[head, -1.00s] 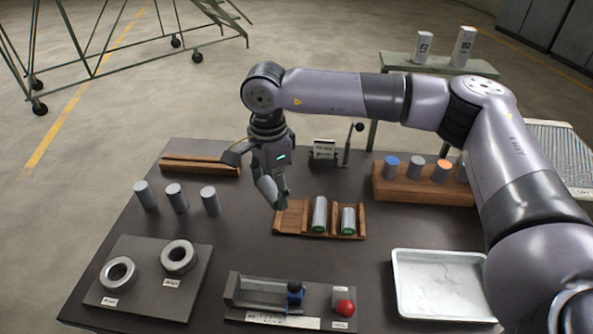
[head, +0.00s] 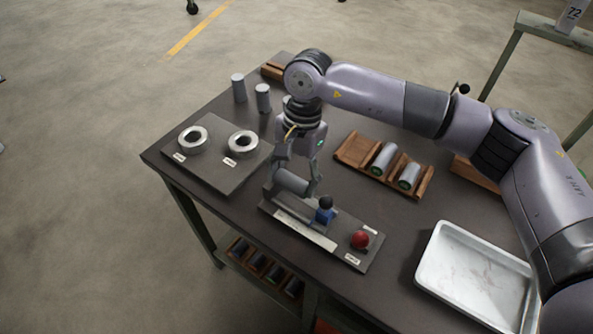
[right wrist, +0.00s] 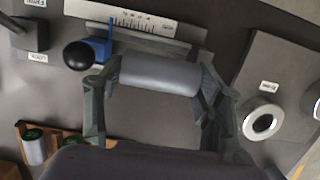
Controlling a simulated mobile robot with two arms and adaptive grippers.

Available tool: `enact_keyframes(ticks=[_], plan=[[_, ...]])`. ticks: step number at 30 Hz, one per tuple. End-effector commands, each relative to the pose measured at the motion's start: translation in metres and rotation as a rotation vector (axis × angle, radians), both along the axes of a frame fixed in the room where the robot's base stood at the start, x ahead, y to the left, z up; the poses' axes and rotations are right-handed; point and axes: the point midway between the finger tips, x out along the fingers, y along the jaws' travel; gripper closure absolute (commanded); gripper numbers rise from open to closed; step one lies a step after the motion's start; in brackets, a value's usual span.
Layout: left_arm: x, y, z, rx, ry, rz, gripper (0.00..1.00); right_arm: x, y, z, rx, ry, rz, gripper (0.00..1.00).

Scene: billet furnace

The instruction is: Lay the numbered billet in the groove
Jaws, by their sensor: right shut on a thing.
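My right gripper (head: 293,182) is shut on a plain grey billet (head: 289,181), held lying on its side at the left part of the dark grooved fixture (head: 374,252). In the right wrist view the billet (right wrist: 160,76) sits between the two fingers, one at each end. No number shows on it. The fixture carries a scale plate (head: 304,230), a blue slider (head: 323,215) with a black knob, and a red knob (head: 360,240). I cannot tell whether the billet touches the groove floor. My left gripper is out of view.
A wooden rack (head: 350,151) holds two green-ended billets. A plate (head: 222,170) with two metal rings lies to the left. Two grey cylinders (head: 238,88) stand behind it. A white tray (head: 432,272) lies at the right. The table edge is close in front of the fixture.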

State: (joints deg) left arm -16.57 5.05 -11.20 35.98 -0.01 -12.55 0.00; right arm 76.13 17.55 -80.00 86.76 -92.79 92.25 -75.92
Motion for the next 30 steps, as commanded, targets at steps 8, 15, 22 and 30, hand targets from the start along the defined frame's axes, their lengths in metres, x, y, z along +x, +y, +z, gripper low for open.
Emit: enact_keyframes(ticks=[8,15,22,30], plan=[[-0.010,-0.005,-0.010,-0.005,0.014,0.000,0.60,0.000,0.000,-0.028,-0.001,0.002,-0.002,0.89],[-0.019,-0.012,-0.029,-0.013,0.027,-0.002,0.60,-0.002,-0.001,-0.053,-0.004,0.005,-0.002,0.95],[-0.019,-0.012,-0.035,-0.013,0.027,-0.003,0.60,-0.002,-0.002,-0.057,-0.009,0.008,-0.002,0.83],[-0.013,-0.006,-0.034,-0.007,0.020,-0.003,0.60,-0.001,-0.004,-0.056,-0.012,0.008,-0.005,0.14]])
